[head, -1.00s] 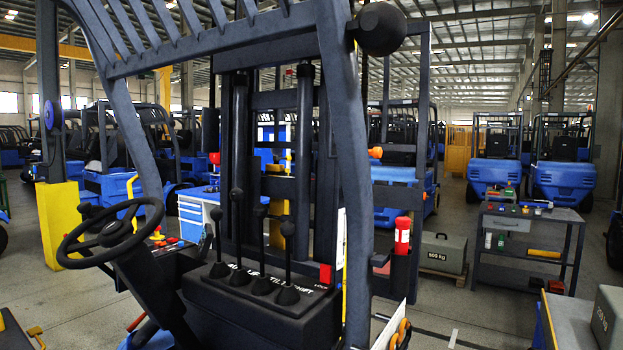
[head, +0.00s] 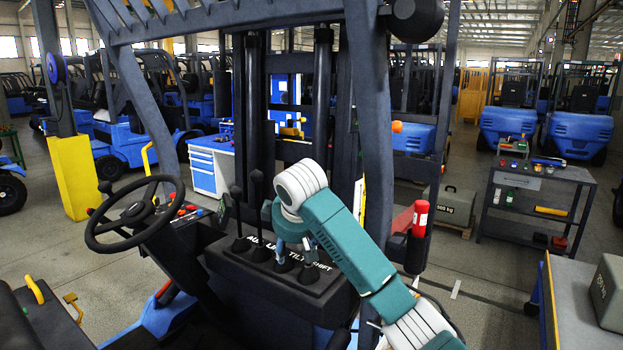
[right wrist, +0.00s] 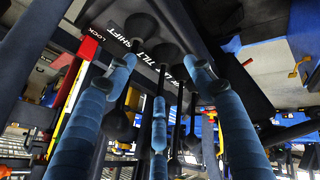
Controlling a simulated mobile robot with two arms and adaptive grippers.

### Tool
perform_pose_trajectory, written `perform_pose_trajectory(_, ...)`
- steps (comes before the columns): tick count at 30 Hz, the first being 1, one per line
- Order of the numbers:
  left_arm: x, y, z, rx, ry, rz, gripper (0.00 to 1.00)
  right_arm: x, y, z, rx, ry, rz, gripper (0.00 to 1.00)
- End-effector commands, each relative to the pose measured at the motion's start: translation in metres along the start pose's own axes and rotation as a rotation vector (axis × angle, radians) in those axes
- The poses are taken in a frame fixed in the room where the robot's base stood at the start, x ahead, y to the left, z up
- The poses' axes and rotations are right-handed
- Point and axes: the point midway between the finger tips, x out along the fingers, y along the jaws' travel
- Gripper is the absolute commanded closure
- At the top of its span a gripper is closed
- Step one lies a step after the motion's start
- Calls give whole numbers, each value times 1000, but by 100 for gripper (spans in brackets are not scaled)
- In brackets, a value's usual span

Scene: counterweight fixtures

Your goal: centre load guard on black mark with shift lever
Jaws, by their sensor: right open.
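My right gripper (head: 289,246) is over the right end of the forklift's lever console (head: 225,262). In the right wrist view its blue fingers (right wrist: 158,78) are spread open. A dark lever with a round knob (right wrist: 118,124) stands between the left and middle fingers; it appears to be the shift lever, next to the SHIFT label. I cannot tell whether a finger touches it. In the head view my arm hides its upper part, and its boot (head: 307,277) shows by the SHIFT lettering. The load guard and black mark are not clearly identifiable. My left gripper is out of view.
Other levers (head: 237,192) stand close by on the left, with the steering wheel (head: 130,215) beyond. A thick dark cage post (head: 371,130) rises just right of the console. A red lock piece (right wrist: 88,47) is near SHIFT. A grey workbench (head: 575,290) stands at right.

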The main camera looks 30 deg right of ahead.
Motion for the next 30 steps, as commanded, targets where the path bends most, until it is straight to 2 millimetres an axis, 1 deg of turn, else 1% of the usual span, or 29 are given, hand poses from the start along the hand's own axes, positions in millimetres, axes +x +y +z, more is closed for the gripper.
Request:
perform_pose_trajectory(1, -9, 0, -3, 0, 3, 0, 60, -34, 24, -13, 7, 12, 22, 47)
perform_pose_trajectory(3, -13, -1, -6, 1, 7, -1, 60, -66, 46, -21, 14, 18, 40, 47)
perform_pose_trajectory(4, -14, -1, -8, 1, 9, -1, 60, -77, 53, -23, 17, 18, 46, 47)
perform_pose_trajectory(6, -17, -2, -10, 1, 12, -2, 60, -99, 67, -26, 23, 21, 57, 47)
perform_pose_trajectory(7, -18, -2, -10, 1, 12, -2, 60, -106, 71, -27, 25, 23, 61, 47)
perform_pose_trajectory(9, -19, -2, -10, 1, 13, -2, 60, -118, 78, -28, 28, 23, 66, 47)
perform_pose_trajectory(11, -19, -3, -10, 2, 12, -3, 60, -122, 80, -29, 29, 24, 68, 47)
perform_pose_trajectory(14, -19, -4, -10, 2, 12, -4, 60, -119, 81, -30, 30, 26, 66, 47)
perform_pose_trajectory(17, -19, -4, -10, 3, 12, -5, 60, -104, 79, -30, 29, 24, 60, 47)
perform_pose_trajectory(24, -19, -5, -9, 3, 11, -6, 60, -59, 86, -28, 30, 19, 67, 47)
perform_pose_trajectory(30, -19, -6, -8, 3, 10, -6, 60, -27, 88, -30, 30, 22, 68, 47)
